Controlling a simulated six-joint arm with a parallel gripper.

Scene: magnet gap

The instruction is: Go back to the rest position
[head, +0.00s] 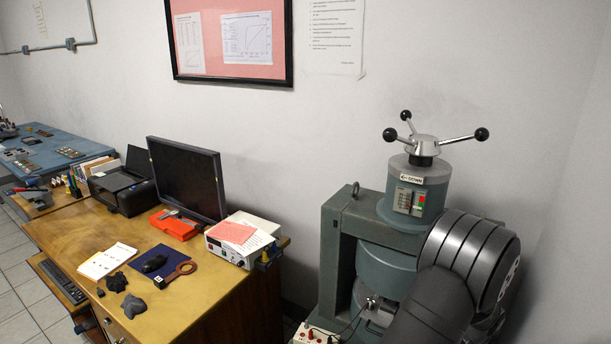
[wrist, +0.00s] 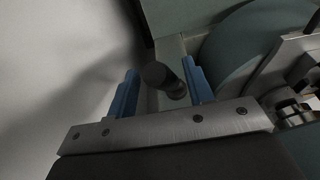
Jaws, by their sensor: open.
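In the wrist view my gripper (wrist: 160,70) has its two blue fingers apart. A dark round-ended knob (wrist: 165,80) shows between the fingers, with a gap on each side. I cannot tell how deep it lies between them. My gripper is hidden in the head view. There, my thick grey arm links cover the right side of the green electromagnet (head: 339,243). The magnet has a three-armed handwheel (head: 423,148) with black balls on top, above a plate marked "DOWN".
A socket box (head: 315,335) with leads stands at the magnet's foot. White walls close in behind and right.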

